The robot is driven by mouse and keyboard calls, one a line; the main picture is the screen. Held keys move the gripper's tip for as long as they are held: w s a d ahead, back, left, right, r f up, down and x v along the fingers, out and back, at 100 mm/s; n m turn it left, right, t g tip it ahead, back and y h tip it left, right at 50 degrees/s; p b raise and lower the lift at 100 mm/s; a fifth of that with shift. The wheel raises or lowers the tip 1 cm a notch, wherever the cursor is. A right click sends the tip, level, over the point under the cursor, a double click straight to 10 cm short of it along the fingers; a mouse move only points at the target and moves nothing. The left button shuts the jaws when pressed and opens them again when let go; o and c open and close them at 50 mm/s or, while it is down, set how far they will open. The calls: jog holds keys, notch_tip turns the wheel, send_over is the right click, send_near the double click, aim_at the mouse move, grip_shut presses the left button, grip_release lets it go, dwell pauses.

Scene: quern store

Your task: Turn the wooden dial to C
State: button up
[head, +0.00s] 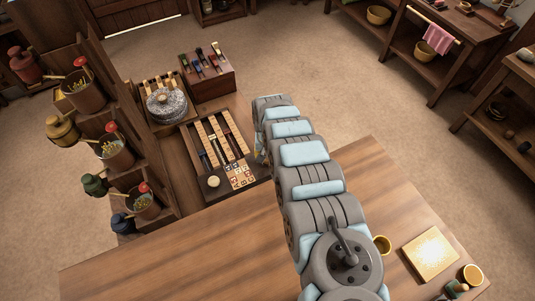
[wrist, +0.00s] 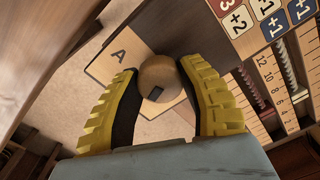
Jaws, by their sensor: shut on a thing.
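The wooden dial (wrist: 160,70) is a round, light-brown knob with a small dark mark on its near side. My gripper (wrist: 160,67) has its two yellow, dark-padded fingers closed on it, one on each side, in the wrist view. A tan plate (wrist: 103,68) behind the dial carries a letter A to its upper left. In the head view my arm hides most of the gripper and the dial cannot be made out there.
Beside the dial are number tiles (wrist: 240,18) and a slotted board with a numbered scale (wrist: 268,80). The head view shows the slotted board (head: 212,140), a stone quern (head: 166,105), a shelf of pots (head: 110,150) at left, and a table (head: 220,250) with bare space in front.

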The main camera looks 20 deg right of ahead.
jog(key=n+p, duration=0.1)
jog(key=n, duration=0.2)
jog(key=shift+n, duration=0.4)
jog(key=shift+f+n+p, duration=0.1)
jog(key=shift+n+p, duration=0.45)
jog(key=shift+n, duration=1.45)
jog(key=o, duration=1.2)
jog(key=shift+w+r, duration=0.1)
jog(key=shift+r, duration=5.95)
